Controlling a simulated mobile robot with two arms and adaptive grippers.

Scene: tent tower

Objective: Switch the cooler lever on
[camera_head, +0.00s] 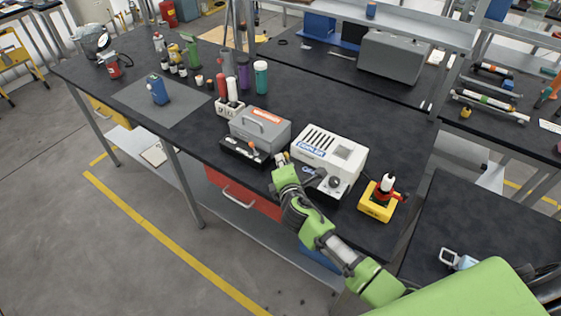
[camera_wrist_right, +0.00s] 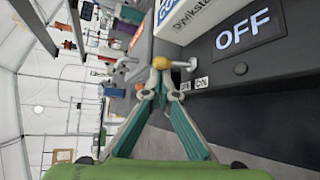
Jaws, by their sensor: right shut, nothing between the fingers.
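The cooler (camera_head: 328,158) is a white box with a slotted top and a dark front panel, on the black workbench. In the right wrist view its display (camera_wrist_right: 243,32) reads OFF. In the head view the right gripper (camera_head: 283,164) is at the cooler's left front corner. My left gripper is not in view.
A grey toolbox (camera_head: 260,131) stands left of the cooler, with a black tray (camera_head: 243,151) before it. A yellow box with a red-and-white top (camera_head: 379,202) stands to the right. Bottles and a blue can (camera_head: 158,89) are farther left. The bench front edge runs under my arm.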

